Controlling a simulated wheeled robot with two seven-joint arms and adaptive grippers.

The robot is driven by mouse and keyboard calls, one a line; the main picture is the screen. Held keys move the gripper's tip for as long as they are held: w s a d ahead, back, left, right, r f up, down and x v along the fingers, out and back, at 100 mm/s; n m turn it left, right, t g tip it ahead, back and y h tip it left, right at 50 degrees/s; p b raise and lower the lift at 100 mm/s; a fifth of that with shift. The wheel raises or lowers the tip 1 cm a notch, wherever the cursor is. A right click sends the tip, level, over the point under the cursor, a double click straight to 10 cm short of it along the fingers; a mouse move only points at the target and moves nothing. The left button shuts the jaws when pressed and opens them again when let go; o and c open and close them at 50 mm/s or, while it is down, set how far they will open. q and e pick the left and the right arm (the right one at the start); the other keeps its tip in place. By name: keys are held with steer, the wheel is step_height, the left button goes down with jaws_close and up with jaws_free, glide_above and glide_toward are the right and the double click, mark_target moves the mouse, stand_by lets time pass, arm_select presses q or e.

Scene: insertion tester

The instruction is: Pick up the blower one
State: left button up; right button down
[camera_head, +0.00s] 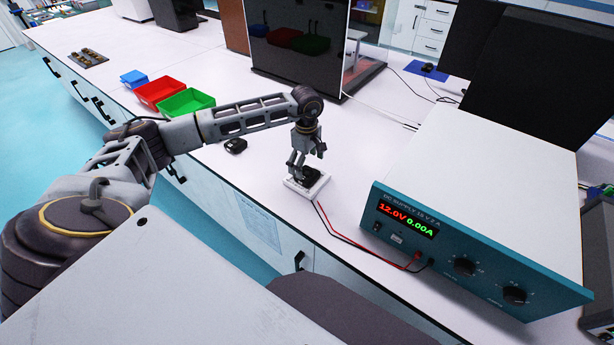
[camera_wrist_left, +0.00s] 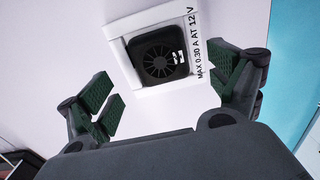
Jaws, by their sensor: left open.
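The blower is a small black fan unit (camera_wrist_left: 161,58) with a round bladed opening. It sits in a white square holder (camera_wrist_left: 118,52) marked "MAX 0.30 A AT 12 V". In the head view the blower (camera_head: 311,175) and its holder (camera_head: 293,183) are on the white bench, partly hidden by my gripper. My left gripper (camera_head: 306,169) points down just above the blower. In the left wrist view the gripper (camera_wrist_left: 165,97) is open, with its green-padded fingers apart and nothing between them; the blower shows beyond the fingertips. My right gripper is not in view.
A power supply (camera_head: 480,240) reading 12.0V and 0.00A stands at right, with red and black leads (camera_head: 365,246) running to the holder. A black object (camera_head: 235,145) lies left of the holder. Green (camera_head: 187,104), red (camera_head: 160,91) and blue (camera_head: 133,79) bins stand farther back.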

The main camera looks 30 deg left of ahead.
mark_target(307, 173)
arm_select(q)
step_height(307, 173, down, 3)
steer(key=shift+s+d+r, duration=0.1)
steer(key=shift+d, duration=0.05)
steer(key=shift+f, duration=0.6)
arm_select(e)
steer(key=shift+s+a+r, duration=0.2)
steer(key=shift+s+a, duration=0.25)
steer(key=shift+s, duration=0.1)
arm_select(q)
steer(key=shift+c, duration=0.5)
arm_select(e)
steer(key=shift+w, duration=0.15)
